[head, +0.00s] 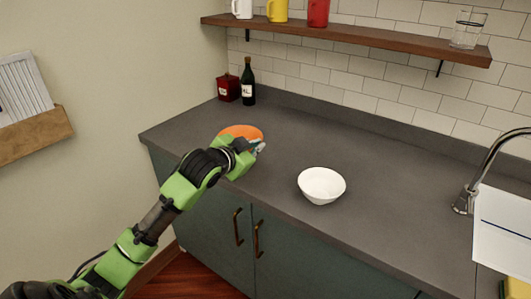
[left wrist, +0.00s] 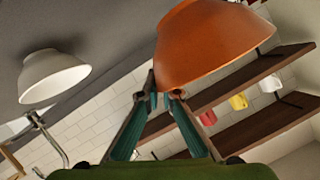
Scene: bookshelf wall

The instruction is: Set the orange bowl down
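The orange bowl (head: 240,131) is at the left part of the grey counter in the head view, partly hidden behind my left gripper (head: 257,146). In the left wrist view the bowl (left wrist: 215,45) fills the top middle. The fingers of my left gripper (left wrist: 163,92) close together at its rim, with the bowl's wall between the tips. I cannot tell whether the bowl's base touches the counter. My right gripper is in neither view.
A white bowl (head: 322,185) stands on the counter (head: 400,215) to the right. A dark bottle (head: 248,82) and a red box (head: 228,88) stand at the back left. A wall shelf (head: 350,34) holds mugs and a glass (head: 467,30). A faucet (head: 475,180) is at right.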

